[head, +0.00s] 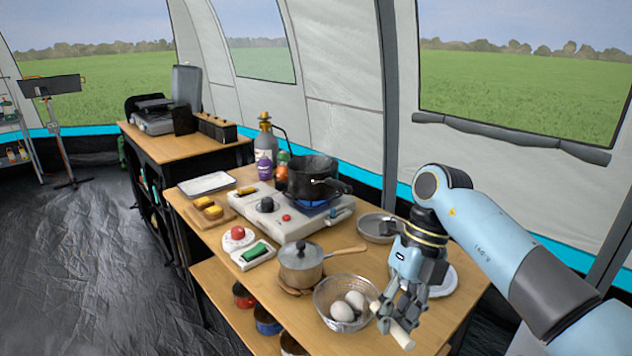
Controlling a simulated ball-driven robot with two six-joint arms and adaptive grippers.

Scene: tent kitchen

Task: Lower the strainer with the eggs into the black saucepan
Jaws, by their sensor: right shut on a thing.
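The strainer (322,308) is a round, see-through metal bowl at the front right of the table, with white eggs (345,308) in it. My right gripper (396,318) comes down from above and is shut on the strainer's pale handle (402,338), at the bowl's right side. I cannot tell whether the bowl touches the table. The black saucepan (305,184) stands upright on the stove's burner, farther back and left of the strainer, with a blue flame under it. Its inside is mostly hidden. My left gripper is not in view.
A lidded grey pot (300,268) with a wooden handle (345,251) stands between strainer and stove (285,215). A grey dish (375,229) is right of the stove. Bottles (265,145) stand behind it. A white tray (207,184) and board with bread (208,208) are at left.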

